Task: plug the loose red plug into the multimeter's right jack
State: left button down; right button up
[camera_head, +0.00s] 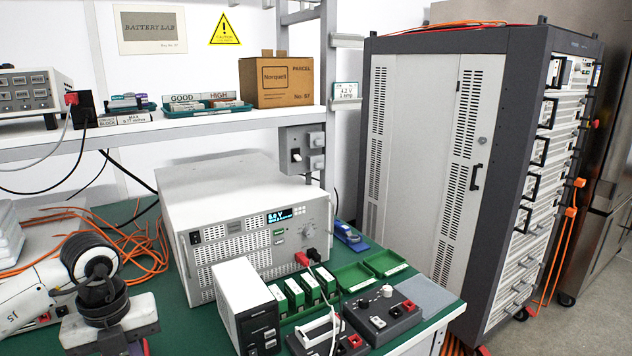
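My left gripper (136,348) comes in from the left, low over the green bench, pointing down. Its fingertips are cut off by the bottom edge, so its opening is hidden. A small red piece (146,346) shows beside the fingers; I cannot tell whether it is the loose plug or is held. A low device with red and dark parts (44,319) is partly hidden behind my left arm; I cannot tell whether it is the multimeter. My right gripper is not in view.
Black boxes with red terminals (385,318), a grey-white unit (246,308) and green trays (386,263) crowd the bench's right part. Orange cables (130,243) lie tangled behind my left arm. A shelf (210,122) runs above; a tall cabinet (425,150) stands right.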

pick_arm(q)
jog(key=shift+f, duration=0.4)
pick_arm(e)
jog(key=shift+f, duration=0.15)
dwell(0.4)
pick_arm(q)
jog(key=c, duration=1.6)
grip_release()
jog(key=shift+c, duration=0.2)
jog(key=shift+s+a+f, duration=0.1)
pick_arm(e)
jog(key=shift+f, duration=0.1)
pick_arm(q)
jog(key=shift+r, duration=0.5)
notch_tip(320, 180, up, 10)
jog(key=shift+d, duration=0.25)
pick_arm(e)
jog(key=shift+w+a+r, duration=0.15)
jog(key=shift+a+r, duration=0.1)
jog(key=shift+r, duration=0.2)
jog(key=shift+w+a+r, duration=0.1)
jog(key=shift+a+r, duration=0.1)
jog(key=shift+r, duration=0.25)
